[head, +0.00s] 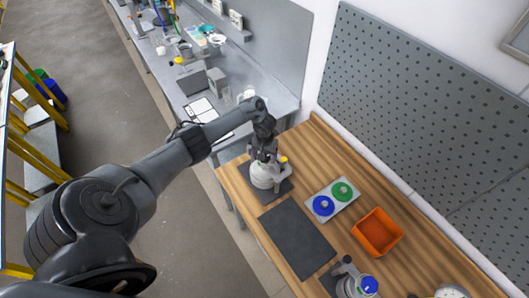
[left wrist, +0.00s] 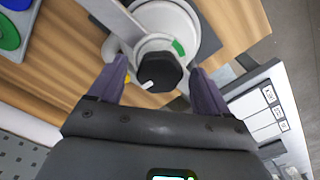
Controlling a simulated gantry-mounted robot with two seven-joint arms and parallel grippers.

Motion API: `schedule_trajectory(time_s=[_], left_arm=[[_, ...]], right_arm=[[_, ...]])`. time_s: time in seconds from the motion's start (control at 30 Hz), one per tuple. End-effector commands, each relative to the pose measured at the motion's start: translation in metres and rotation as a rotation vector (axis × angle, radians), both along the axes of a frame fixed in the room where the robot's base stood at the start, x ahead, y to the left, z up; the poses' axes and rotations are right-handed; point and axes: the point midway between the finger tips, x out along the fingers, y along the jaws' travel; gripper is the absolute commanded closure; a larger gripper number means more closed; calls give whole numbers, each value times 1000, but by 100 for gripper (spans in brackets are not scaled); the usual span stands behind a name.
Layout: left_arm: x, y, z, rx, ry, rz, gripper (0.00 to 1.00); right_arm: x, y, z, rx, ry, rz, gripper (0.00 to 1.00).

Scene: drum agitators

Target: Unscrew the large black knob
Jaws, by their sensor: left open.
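The large black knob (left wrist: 158,72) sits on top of a white and grey agitator (left wrist: 163,22) in the left wrist view; a pale mark shows on its near edge. In the head view this agitator (head: 263,181) stands on a dark mat at the left end of the wooden bench, and the knob is hidden under my arm. My left gripper (left wrist: 160,80) is open, its two purple-grey fingers on either side of the knob; I cannot tell whether they touch it. It points down over the agitator in the head view (head: 264,152). My right gripper is not in view.
A light plate with a blue disc (head: 323,206) and a green disc (head: 342,191) lies right of the agitator. A bare dark mat (head: 297,239) lies in front.

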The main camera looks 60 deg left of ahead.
Motion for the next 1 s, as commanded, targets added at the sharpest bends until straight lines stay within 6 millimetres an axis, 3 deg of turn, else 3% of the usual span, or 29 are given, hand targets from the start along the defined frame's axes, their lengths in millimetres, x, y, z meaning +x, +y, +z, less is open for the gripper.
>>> schedule_trajectory(time_s=[0.23, 0.4, 0.6, 0.87, 1.0], left_arm=[[1, 1, 21, 1, -3, -2, 22], [1, 1, 56, 3, -4, -3, 22], [7, 2, 71, 12, -16, -8, 22], [0, 2, 81, 5, 0, -1, 22], [1, 1, 98, 4, -3, -2, 22]], right_arm=[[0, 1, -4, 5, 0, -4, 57], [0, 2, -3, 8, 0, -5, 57], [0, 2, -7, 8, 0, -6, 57], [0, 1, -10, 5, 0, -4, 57], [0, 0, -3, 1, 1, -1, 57]])
